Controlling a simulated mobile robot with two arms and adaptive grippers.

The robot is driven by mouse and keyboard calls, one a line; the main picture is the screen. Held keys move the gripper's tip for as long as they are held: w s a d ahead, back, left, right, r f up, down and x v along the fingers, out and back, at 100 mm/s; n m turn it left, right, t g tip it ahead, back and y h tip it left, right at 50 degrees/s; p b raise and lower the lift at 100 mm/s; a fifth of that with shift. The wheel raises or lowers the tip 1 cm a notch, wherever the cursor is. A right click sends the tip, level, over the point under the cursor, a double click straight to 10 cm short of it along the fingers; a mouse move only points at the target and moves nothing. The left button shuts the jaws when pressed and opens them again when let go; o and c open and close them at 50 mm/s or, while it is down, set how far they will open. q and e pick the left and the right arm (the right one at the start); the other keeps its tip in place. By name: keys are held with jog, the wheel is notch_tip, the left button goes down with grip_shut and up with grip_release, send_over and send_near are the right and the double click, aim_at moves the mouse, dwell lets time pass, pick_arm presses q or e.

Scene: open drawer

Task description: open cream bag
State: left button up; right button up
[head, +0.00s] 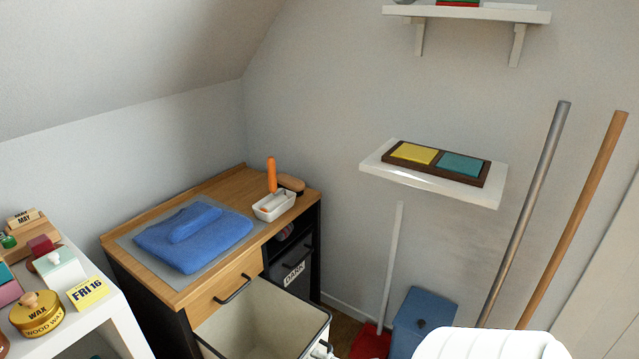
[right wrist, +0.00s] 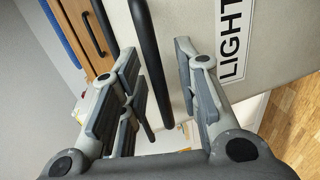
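The cream bag (head: 262,318) is a tilted-out hamper with a dark rim at the bottom of the head view, below the wooden drawer. Its pale inside shows from above and looks empty where visible. In the right wrist view, its cream front (right wrist: 195,20) carries a "LIGHT" label (right wrist: 236,35) and a black bar handle (right wrist: 150,60). My right gripper (right wrist: 156,58) is open, with its fingers on either side of this handle; contact is unclear. In the head view, only a small pale part of what may be this gripper shows at the bag's rim. My left gripper is out of view.
The wooden drawer (head: 228,290) above has its own black handle. A "DARK" bag (head: 293,272) sits to the right in the cabinet. A blue bin (head: 424,315), a red dustpan (head: 371,343) and poles (head: 525,215) stand right. A white shelf unit (head: 100,318) is at left.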

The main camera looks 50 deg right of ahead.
jog(key=a+v, duration=0.1)
jog(key=v, duration=1.1)
jog(key=shift+d, duration=0.45)
